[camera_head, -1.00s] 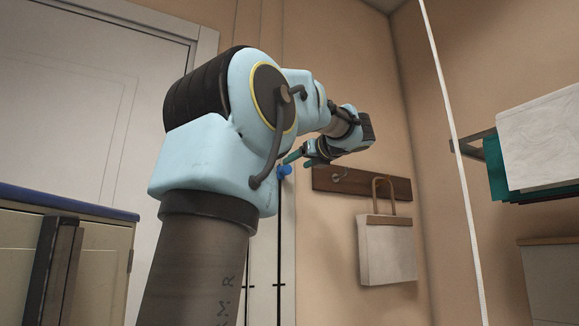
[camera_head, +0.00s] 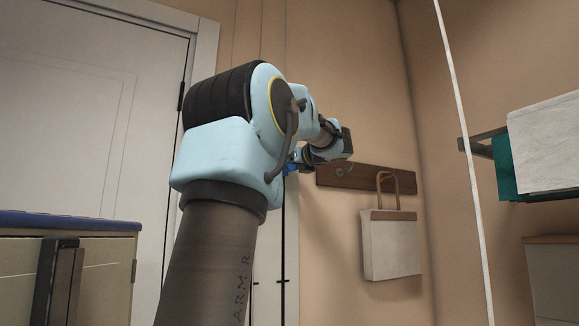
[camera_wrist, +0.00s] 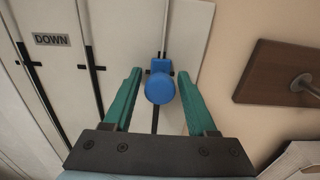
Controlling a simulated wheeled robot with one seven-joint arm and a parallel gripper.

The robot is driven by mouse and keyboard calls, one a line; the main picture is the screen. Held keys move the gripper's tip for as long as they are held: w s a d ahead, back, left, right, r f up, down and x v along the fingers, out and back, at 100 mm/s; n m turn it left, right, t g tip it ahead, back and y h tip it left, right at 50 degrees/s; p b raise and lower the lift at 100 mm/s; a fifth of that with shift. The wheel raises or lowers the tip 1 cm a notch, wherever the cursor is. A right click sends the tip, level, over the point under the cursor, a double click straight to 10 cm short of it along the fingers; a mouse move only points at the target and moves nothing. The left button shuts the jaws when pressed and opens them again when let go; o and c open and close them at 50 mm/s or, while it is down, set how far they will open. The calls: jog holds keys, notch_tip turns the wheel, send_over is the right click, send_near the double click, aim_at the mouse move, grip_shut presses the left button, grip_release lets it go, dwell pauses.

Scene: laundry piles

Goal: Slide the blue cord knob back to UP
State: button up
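The blue cord knob (camera_wrist: 160,87) shows in the wrist view as a round blue end on a small blue block, set on a dark vertical line on a pale panel. My gripper (camera_wrist: 160,74) has its two green fingers apart, one on each side of the knob, with a visible gap on both sides. A bit of blue at the knob's place (camera_head: 290,168) shows in the head view beside my arm, which hides most of it and the fingers. A "DOWN" label (camera_wrist: 51,39) is on the panel at the upper left of the wrist view. No UP label shows.
A brown hook board (camera_head: 366,178) is on the wall just right of the knob, with a white bag (camera_head: 390,245) hanging from it. A white cord (camera_head: 462,120) runs down at right, near a rack with cloths (camera_head: 545,145). A cabinet (camera_head: 70,225) stands at left.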

grip_shut()
dwell(1.1)
